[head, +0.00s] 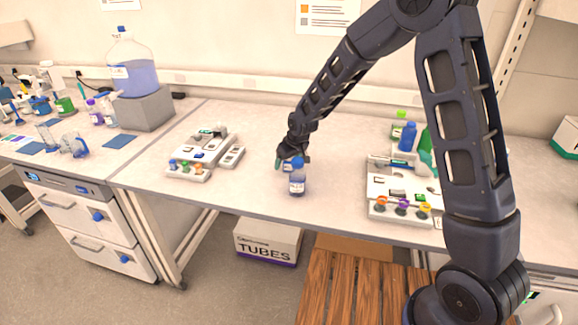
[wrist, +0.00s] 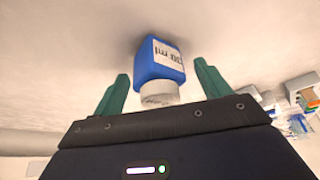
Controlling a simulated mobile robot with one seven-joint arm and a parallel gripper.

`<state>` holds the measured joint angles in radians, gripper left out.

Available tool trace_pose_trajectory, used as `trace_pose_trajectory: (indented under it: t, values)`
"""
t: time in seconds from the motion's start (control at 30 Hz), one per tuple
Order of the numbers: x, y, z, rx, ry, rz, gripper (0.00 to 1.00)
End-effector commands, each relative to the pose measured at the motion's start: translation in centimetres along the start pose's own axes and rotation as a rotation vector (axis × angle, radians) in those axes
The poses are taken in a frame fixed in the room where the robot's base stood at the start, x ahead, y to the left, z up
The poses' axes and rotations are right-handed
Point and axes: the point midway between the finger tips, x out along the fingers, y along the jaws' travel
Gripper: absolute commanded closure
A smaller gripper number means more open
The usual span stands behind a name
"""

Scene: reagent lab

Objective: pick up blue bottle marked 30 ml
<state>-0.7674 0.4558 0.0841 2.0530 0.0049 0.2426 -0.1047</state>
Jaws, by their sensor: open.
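A blue bottle (wrist: 152,70) with a white cap and a white label reading 30 ml, upside down in the picture, shows in the wrist view. It lies between the two green fingers of my gripper (wrist: 162,74), with gaps at both sides, so it is not clasped. In the head view my gripper (head: 291,161) is low over the middle of the bench, fingers apart.
A left rack (head: 208,150) with small coloured-cap vials and a right tray (head: 378,207) with coloured caps flank the gripper. A blue bottle (head: 408,137) and a green-capped bottle (head: 398,122) stand behind the tray.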

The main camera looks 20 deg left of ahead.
Motion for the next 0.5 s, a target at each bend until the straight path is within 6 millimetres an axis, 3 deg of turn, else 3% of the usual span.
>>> trace_pose_trajectory:
  t: [0.1,0.33,0.5]
  values:
    - [-0.03,0.0,0.01,0.0,0.0,0.0,0.26]
    - [-0.03,0.01,0.02,0.0,0.0,0.0,0.69]
    - [-0.04,0.02,0.02,0.001,0.0,0.0,0.69]
